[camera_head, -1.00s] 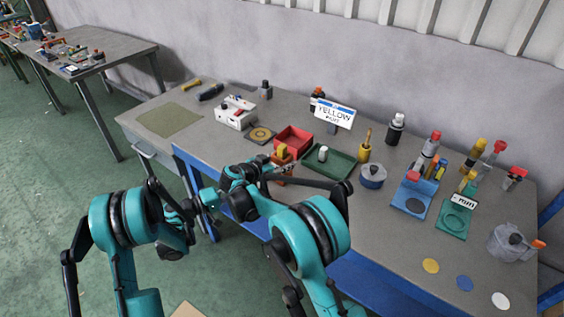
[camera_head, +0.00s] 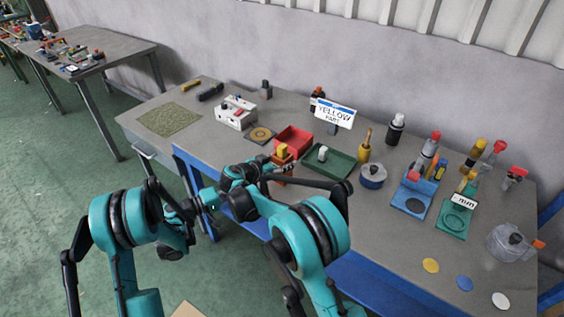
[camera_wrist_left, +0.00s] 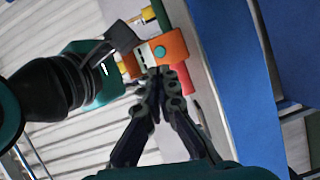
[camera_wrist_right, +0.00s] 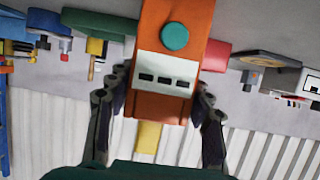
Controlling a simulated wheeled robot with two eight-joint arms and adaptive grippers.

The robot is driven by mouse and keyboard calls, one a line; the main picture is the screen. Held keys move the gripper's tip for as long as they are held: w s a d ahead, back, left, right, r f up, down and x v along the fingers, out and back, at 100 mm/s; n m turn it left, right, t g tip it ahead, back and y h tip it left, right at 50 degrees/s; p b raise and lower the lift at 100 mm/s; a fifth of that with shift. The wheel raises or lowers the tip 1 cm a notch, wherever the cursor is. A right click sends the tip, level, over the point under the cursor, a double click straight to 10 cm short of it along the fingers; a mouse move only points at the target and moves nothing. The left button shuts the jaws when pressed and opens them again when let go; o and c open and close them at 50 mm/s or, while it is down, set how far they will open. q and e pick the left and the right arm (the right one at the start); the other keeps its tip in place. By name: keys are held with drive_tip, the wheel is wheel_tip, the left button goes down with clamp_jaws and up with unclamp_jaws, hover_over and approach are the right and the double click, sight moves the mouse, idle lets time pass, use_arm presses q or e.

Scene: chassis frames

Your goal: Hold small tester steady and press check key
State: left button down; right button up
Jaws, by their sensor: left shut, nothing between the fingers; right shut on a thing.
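The small tester is an orange block with a light panel of dark slots and a round teal check key. It shows large in the right wrist view (camera_wrist_right: 172,105), with its key (camera_wrist_right: 174,36) facing that camera. My right gripper (camera_wrist_right: 157,100) is shut on the tester's sides. In the head view the tester (camera_head: 283,158) is partly hidden by my arms. In the left wrist view my left gripper (camera_wrist_left: 159,78) is shut and empty, its tips close to the tester (camera_wrist_left: 174,43) just below the key (camera_wrist_left: 160,52). I cannot tell whether they touch it.
Behind the tester on the grey bench stand a red tray (camera_head: 294,139) and a green tray (camera_head: 340,165) with a white piece in it. A yellow-part sign (camera_head: 334,115) stands behind them. Blue (camera_head: 412,200) and green (camera_head: 453,220) fixtures stand to the right.

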sight(276, 175)
idle(0.7)
use_arm(q)
drive_tip(key=s+n+g, duration=0.1)
drive_tip(key=g, duration=0.1)
drive_tip(key=s+d+n+g, duration=0.1)
drive_tip(key=g, duration=0.2)
drive_tip(key=s+n+g, duration=0.1)
drive_tip(key=g, duration=0.1)
drive_tip(key=shift+s+d+f, duration=0.15)
drive_tip(key=shift+s+d, duration=0.05)
drive_tip(key=shift+d, duration=0.15)
use_arm(e)
drive_tip(key=shift+a+f, duration=0.1)
use_arm(q)
drive_tip(key=shift+w+d, duration=0.9)
drive_tip(key=shift+w, duration=0.25)
drive_tip(key=shift+w+d, duration=0.9)
drive_tip(key=shift+w, duration=0.3)
drive_tip(key=shift+w+d, duration=0.9)
drive_tip(key=shift+w, duration=0.25)
drive_tip(key=shift+w+d, duration=0.1)
drive_tip(key=shift+w, duration=0.05)
